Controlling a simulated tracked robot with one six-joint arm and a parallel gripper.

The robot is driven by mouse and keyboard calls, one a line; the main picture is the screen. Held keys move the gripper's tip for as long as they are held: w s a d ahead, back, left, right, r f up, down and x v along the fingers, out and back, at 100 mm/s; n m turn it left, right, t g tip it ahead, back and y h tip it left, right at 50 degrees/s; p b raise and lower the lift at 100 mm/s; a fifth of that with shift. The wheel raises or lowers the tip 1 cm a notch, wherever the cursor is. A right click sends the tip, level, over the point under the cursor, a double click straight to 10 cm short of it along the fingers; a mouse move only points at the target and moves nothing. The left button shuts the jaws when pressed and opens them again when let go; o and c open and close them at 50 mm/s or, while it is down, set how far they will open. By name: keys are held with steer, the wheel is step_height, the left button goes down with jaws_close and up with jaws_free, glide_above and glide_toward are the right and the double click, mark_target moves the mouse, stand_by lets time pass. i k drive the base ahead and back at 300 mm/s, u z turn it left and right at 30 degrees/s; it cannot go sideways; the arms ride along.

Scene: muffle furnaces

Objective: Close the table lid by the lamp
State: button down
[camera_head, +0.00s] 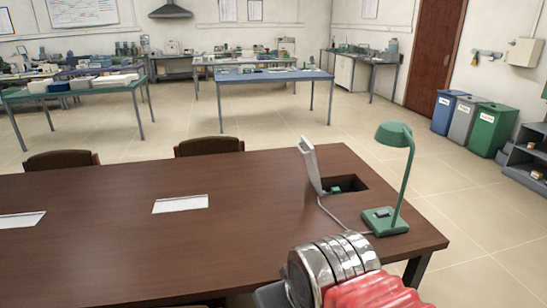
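The table lid (310,164) is a pale, thin flap that stands raised at the left edge of a dark opening (350,182) in the brown table top. A small green item shows inside the opening. The green desk lamp (393,135) stands on the table just right of and in front of the opening, with its base (384,220) on the wood. A light cable runs from the lamp base past the foot of the lid. My arm, with metal rings and a red ribbed part, shows at the bottom right, in front of the table edge. My gripper's fingers are not in view.
The brown table (100,235) has two flat pale lids, one (181,204) near the middle and one (21,220) at the left. Two chairs (208,146) stand behind it. Bins (492,128) stand at the right. Workbenches (272,76) fill the back. The floor right of the table is clear.

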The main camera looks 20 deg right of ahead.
mark_target(309, 152)
steer(key=u, duration=0.9)
steer(key=k, duration=1.25)
steer(key=z, duration=1.15)
steer(key=i, duration=1)
